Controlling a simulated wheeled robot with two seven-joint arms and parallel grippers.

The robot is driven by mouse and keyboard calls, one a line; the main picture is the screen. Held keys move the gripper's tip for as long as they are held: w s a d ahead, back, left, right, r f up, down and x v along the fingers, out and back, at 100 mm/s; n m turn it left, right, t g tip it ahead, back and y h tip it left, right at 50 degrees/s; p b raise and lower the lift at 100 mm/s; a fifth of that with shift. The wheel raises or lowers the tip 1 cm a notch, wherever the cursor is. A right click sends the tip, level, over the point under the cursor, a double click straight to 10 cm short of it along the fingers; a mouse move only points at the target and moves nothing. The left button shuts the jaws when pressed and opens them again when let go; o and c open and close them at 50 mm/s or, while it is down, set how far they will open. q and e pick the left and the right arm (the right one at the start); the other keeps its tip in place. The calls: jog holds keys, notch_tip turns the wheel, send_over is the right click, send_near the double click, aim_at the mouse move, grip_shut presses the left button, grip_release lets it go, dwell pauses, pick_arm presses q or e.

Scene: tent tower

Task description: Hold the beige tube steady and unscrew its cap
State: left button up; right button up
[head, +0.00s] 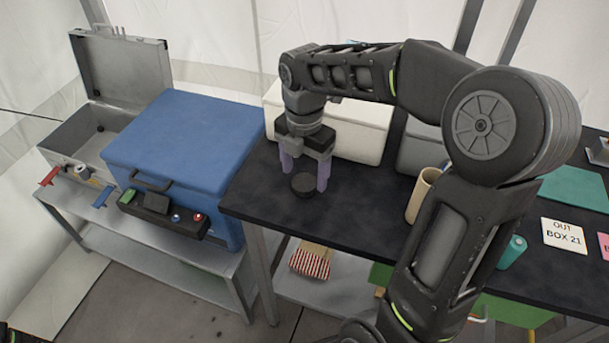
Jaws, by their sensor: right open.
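The beige tube (420,195) stands upright on the dark table, partly hidden by my right arm. Its top looks open, with no cap on it. A dark round cap (304,186) lies on the table near its left end, apart from the tube. My right gripper (306,174) points down over the cap, its purple fingers open on either side of it. I cannot tell whether the fingers touch the cap. My left gripper is out of view.
A white box (355,133) stands behind the gripper. A blue cooler (190,135) and an open grey case (75,125) stand left. A teal cylinder (512,252) and an "OUT BOX 21" card (563,235) are at right. Bare table lies between cap and tube.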

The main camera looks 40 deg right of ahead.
aim_at(304, 182)
notch_tip(304, 182, up, 10)
jog(key=shift+p, duration=0.4)
jog(key=shift+a+f, duration=0.1)
dwell(0.6)
